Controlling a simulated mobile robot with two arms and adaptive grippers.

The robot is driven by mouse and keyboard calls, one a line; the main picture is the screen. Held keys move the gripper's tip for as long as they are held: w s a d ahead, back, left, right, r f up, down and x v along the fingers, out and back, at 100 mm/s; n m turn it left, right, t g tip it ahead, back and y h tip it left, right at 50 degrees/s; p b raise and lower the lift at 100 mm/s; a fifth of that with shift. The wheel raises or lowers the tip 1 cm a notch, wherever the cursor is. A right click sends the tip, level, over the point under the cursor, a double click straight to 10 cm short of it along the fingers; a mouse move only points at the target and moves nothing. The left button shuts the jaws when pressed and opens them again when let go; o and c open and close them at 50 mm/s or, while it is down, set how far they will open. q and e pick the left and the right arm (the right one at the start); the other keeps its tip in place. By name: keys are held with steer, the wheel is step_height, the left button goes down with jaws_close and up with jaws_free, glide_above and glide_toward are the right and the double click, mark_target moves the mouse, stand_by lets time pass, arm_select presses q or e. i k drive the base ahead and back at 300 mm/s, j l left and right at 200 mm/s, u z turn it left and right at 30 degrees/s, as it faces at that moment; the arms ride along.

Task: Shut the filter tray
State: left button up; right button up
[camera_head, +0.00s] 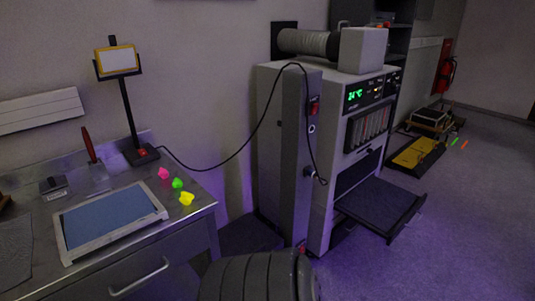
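A grey cabinet machine (350,95) with a green digital display (355,95) stands at the middle right against the wall. A flat dark tray (382,203) sticks out of a low slot in its front, pulled out to the right; it looks like the filter tray. Its upper surface looks empty. The tray's front edge (407,222) faces the open floor. A dark slot opening (358,172) shows above the tray. Neither of my grippers is in view.
A cable (230,160) runs to the machine. A dark ribbed form (255,278) fills the bottom middle. Floor (450,240) right of the tray is clear.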

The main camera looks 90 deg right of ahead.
mark_target(383, 207)
steer(key=z, duration=2.1)
